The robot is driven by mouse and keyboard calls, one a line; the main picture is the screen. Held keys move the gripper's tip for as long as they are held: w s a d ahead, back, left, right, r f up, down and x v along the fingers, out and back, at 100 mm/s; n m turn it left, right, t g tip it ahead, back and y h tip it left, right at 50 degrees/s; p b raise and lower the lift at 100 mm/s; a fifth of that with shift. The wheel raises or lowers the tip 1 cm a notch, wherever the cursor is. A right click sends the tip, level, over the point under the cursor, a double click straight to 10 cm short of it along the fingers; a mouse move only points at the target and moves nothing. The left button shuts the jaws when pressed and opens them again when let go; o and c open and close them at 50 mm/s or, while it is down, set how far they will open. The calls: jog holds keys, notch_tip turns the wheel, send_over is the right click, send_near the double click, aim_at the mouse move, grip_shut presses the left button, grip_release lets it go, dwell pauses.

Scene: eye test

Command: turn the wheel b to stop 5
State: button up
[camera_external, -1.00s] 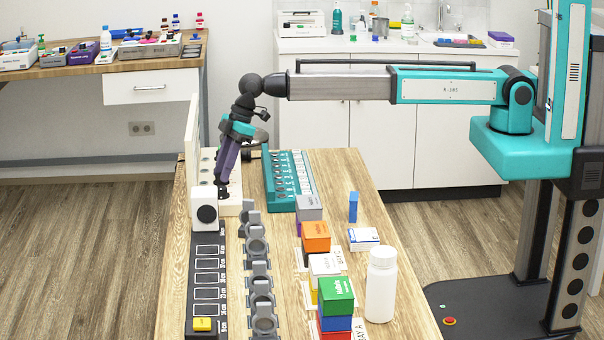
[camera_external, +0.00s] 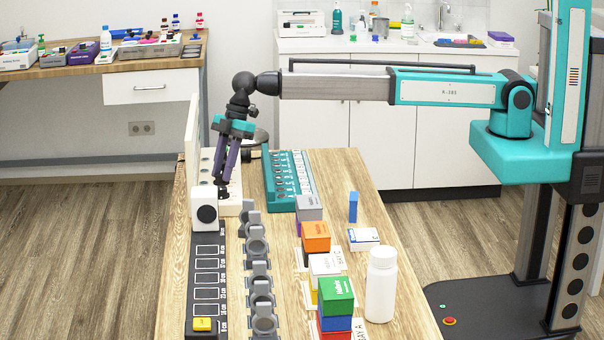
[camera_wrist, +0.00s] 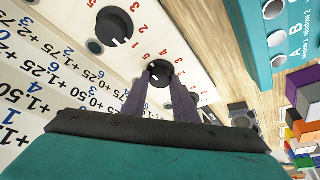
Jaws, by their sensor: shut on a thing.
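A white panel (camera_wrist: 82,50) carries black round wheels with red stop numbers around them. My gripper (camera_wrist: 157,88) is shut on the nearer wheel (camera_wrist: 158,73), with one finger on each side of it. This wheel has a small white mark, but I cannot tell for sure which number it points at. Another black wheel (camera_wrist: 114,27) sits farther up the panel, free of the fingers. I cannot read which letter belongs to which wheel. In the external view my gripper (camera_external: 223,191) points down at the low white panel (camera_external: 233,203), and the fingers hide the held wheel.
A teal labelled rack (camera_external: 282,185) stands just right of the panel. A tall white board (camera_external: 192,135) rises on its left. A white block with a black disc (camera_external: 204,210) and grey ring stands (camera_external: 257,245) are in front. Coloured boxes (camera_external: 316,237) and a white bottle (camera_external: 381,285) stand farther right.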

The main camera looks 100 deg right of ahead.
jog(key=o, duration=1.1)
jog(key=shift+c, duration=0.2)
jog(key=shift+r, duration=0.1)
jog(key=b+v, duration=0.2)
jog(key=v, duration=1.1)
jog(key=shift+r, duration=0.25)
jog(key=shift+s+d, duration=0.15)
jog(key=shift+d, duration=0.05)
